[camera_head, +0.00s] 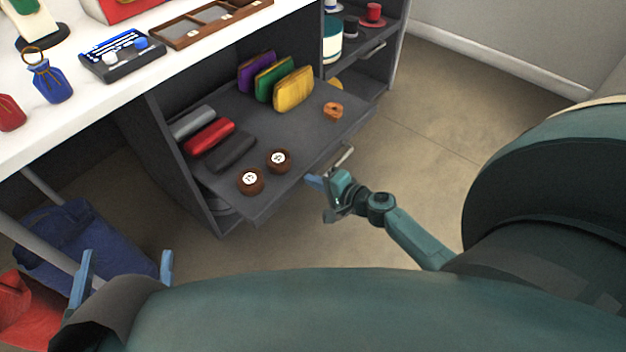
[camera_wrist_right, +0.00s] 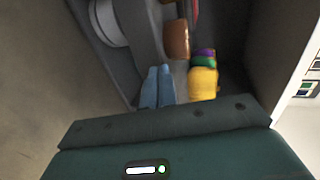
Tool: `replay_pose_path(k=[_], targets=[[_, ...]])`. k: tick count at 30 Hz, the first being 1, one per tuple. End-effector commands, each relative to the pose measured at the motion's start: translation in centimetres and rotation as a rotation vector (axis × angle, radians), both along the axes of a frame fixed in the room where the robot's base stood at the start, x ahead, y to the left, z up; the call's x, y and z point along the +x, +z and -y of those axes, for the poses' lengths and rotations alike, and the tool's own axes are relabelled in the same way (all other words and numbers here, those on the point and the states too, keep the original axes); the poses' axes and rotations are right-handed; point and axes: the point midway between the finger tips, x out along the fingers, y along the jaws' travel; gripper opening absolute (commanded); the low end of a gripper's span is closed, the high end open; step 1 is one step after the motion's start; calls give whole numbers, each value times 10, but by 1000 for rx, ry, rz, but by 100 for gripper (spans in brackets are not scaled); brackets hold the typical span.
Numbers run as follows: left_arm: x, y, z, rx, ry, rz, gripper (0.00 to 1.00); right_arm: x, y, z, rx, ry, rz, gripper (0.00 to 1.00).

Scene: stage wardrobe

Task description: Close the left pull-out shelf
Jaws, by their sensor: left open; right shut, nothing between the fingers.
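The left pull-out shelf (camera_head: 243,108) is a dark grey board that sticks out of the left bay of the grey cabinet under the white counter. A metal bar handle (camera_head: 343,156) is on its front edge. My right gripper (camera_head: 314,182) is shut and empty, with its blue fingertips by the shelf's front edge, near the handle. I cannot tell whether they touch it. The blue fingers also show together in the right wrist view (camera_wrist_right: 158,86). My left gripper (camera_head: 124,270) is open and empty at the lower left, away from the shelf.
On the shelf lie purple, green and yellow pouches (camera_head: 293,90), grey, red and black rolls (camera_head: 210,137), two brown round pots (camera_head: 250,181) and an orange-brown item (camera_head: 333,112). A blue bin (camera_head: 75,235) stands lower left. The floor (camera_head: 440,120) on the right is clear.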

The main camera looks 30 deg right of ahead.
Motion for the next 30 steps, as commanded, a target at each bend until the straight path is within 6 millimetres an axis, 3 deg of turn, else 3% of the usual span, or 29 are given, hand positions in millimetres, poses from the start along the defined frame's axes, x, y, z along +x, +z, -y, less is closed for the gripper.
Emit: replay_pose_path(k=[19, 30], targets=[[0, -2, 0, 0, 0, -2, 78, 11, 0, -4, 0, 0, 1, 0], [0, -10, 1, -27, -5, -12, 78, 60, 0, -22, 1, -1, 5, 0]])
